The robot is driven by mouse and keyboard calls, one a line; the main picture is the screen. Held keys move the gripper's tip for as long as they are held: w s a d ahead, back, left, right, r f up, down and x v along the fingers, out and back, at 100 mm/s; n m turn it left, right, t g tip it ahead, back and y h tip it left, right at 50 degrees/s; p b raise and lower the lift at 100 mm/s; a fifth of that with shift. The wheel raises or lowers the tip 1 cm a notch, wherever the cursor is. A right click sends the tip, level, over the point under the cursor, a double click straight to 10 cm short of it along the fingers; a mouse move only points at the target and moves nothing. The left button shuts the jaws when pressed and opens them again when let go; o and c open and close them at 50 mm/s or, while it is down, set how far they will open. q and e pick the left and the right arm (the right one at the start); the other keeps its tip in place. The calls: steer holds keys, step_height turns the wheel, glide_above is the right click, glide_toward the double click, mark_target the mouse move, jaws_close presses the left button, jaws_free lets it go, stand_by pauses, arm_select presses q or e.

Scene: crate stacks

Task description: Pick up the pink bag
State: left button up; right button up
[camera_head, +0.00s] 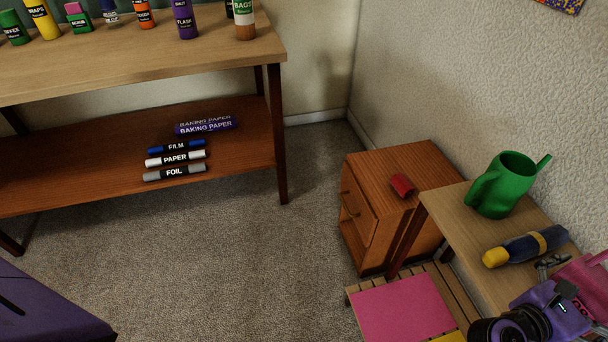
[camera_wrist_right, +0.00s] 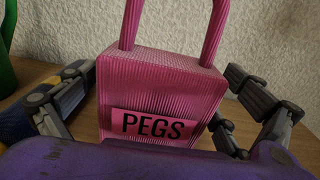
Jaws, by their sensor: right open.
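The pink bag (camera_wrist_right: 160,85) stands upright on a wooden surface in the right wrist view, with two handles on top and a "PEGS" label on its front. In the head view, part of the bag (camera_head: 584,274) shows at the right edge, partly hidden by my right arm. My right gripper (camera_wrist_right: 158,72) is open, with one finger on each side of the bag. Gaps show between the upper finger parts and the bag's sides; contact lower down cannot be told. My left gripper is not in view.
A green watering can (camera_head: 503,187) and a dark blue bottle with a yellow cap (camera_head: 527,246) stand and lie on the same table (camera_head: 449,203), close to the bag. A wooden cabinet (camera_head: 405,155) with a red object (camera_head: 402,185) is behind. The wall is close on the right.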

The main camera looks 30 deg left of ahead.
mark_target(604, 283)
steer(key=c, duration=1)
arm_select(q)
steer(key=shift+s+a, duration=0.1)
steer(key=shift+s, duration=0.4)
arm_select(e)
steer(key=shift+r+p, duration=0.3)
steer(key=shift+r, duration=0.3)
step_height(604, 283, up, 3)
steer(key=shift+f+p, duration=0.2)
steer(key=shift+p, duration=0.35)
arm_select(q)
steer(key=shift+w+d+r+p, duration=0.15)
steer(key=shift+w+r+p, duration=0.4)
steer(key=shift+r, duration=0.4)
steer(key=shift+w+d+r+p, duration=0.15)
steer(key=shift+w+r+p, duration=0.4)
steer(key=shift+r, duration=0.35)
arm_select(e)
steer(key=shift+s+a+r, duration=2.35)
steer(key=shift+s+a, duration=0.1)
steer(key=shift+a, duration=0.05)
steer(key=shift+s+a+r, duration=2.3)
steer(key=shift+s+a, duration=0.15)
steer(key=shift+a, duration=0.05)
